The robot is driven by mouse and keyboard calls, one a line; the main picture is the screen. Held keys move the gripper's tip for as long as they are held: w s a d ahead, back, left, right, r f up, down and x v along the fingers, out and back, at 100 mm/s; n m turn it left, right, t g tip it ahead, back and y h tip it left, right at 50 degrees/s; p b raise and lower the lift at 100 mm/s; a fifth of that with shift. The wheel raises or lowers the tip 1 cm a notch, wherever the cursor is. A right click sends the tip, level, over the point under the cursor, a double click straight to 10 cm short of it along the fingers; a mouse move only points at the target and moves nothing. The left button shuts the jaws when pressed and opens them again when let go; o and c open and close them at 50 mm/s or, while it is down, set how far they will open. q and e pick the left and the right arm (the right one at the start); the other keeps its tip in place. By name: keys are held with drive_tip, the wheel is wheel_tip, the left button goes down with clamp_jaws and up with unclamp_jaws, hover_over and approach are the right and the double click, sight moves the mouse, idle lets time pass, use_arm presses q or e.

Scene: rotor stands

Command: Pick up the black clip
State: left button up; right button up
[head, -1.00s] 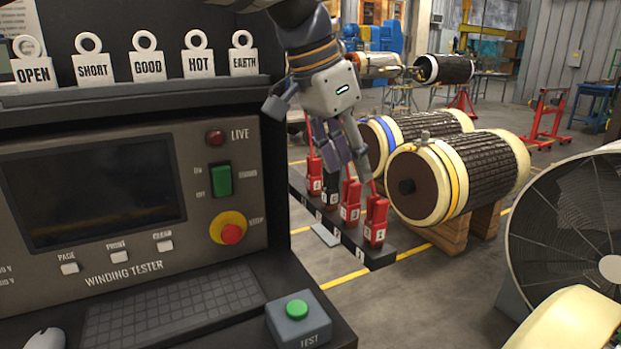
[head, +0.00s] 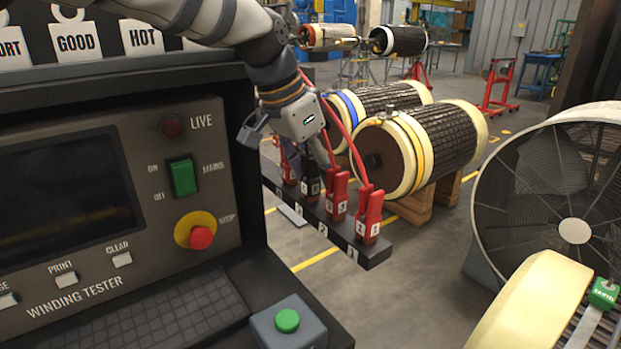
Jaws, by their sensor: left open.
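The black clip (head: 311,190) stands in a slot of the dark rack (head: 372,254), between red clips. Its upper part is partly hidden by my left gripper (head: 307,162). The gripper is open and comes down over the clip from above, its fingers at the clip's top. Whether the fingers touch the clip cannot be told. My right gripper is not in view.
Red clips (head: 338,196) with red cables stand close beside the black one. The winding tester (head: 150,262) is at the left. Wound rotors (head: 430,150) on wooden blocks lie behind the rack. A large round fan (head: 540,190) stands at the right.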

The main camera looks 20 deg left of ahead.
use_arm(q)
drive_tip(key=shift+w+d+f, duration=0.15)
drive_tip(key=shift+w+f, duration=0.15)
drive_tip(key=shift+f, duration=0.3)
clamp_jaws()
drive_tip(key=shift+r, duration=0.1)
drive_tip(key=shift+r, duration=0.25)
drive_tip(key=r, duration=0.3)
drive_tip(key=shift+s+d+r, duration=0.1)
drive_tip(key=shift+s, duration=0.15)
drive_tip(key=s+d+r, duration=0.4)
drive_tip(key=s+r, duration=0.5)
drive_tip(key=s, duration=0.3)
drive_tip(key=shift+s+d, duration=0.35)
drive_tip(key=shift+d, duration=0.05)
